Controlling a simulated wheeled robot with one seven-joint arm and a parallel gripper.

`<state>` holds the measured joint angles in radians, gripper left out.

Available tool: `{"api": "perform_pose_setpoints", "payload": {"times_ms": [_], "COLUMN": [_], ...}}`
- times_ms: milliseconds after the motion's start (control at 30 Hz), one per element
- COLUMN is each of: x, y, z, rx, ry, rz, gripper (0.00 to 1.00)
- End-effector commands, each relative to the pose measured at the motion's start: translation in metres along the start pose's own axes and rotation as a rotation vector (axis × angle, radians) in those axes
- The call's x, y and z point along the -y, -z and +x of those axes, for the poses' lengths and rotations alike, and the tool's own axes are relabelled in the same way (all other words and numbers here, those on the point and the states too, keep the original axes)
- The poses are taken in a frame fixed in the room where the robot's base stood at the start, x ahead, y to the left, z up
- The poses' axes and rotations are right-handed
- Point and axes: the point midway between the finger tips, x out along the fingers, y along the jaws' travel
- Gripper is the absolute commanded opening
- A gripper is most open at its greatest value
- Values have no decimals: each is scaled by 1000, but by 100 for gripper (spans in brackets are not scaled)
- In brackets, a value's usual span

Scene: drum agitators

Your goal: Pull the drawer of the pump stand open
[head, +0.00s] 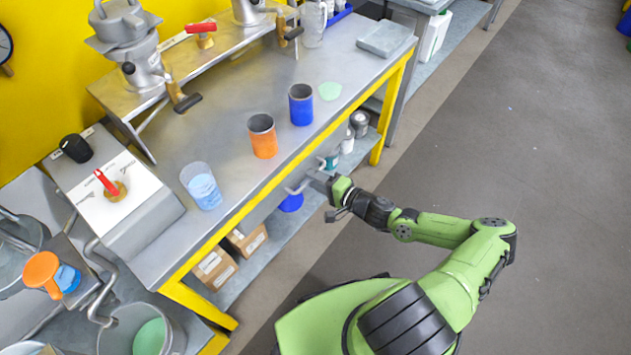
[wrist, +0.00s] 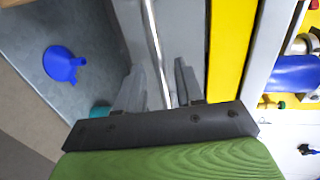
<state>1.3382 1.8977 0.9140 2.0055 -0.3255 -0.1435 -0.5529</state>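The pump stand (head: 235,165) is a bench with a grey metal top and a yellow frame. Its drawer has a grey front (wrist: 190,38) under the yellow edge, and a thin metal bar handle (head: 299,188). In the wrist view the handle (wrist: 153,40) runs between the two fingers of my gripper (wrist: 160,82). The fingers are apart, with a visible gap to the bar on at least one side; contact is not clear. In the head view my gripper (head: 322,182) is at the handle, in front of the bench. The drawer looks flush with the bench, though my gripper partly hides it.
Orange (head: 262,136) and blue (head: 301,104) cups and a clear beaker (head: 201,186) stand on the bench top near its front edge. Cardboard boxes (head: 215,268) and a blue funnel (wrist: 63,63) are on the lower shelf. The floor (head: 480,150) at right is clear.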

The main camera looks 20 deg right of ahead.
Motion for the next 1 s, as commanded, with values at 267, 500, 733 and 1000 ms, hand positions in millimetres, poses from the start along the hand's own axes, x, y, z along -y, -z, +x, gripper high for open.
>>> {"api": "perform_pose_setpoints", "payload": {"times_ms": [267,500,733,1000], "x": [1,0,0,-1], "y": [0,0,0,0], "z": [6,5,5,2], "rx": [-1,0,0,1], "ry": [0,0,0,-1], "rz": [0,0,0,-1], "gripper": [37,6,0,0]}}
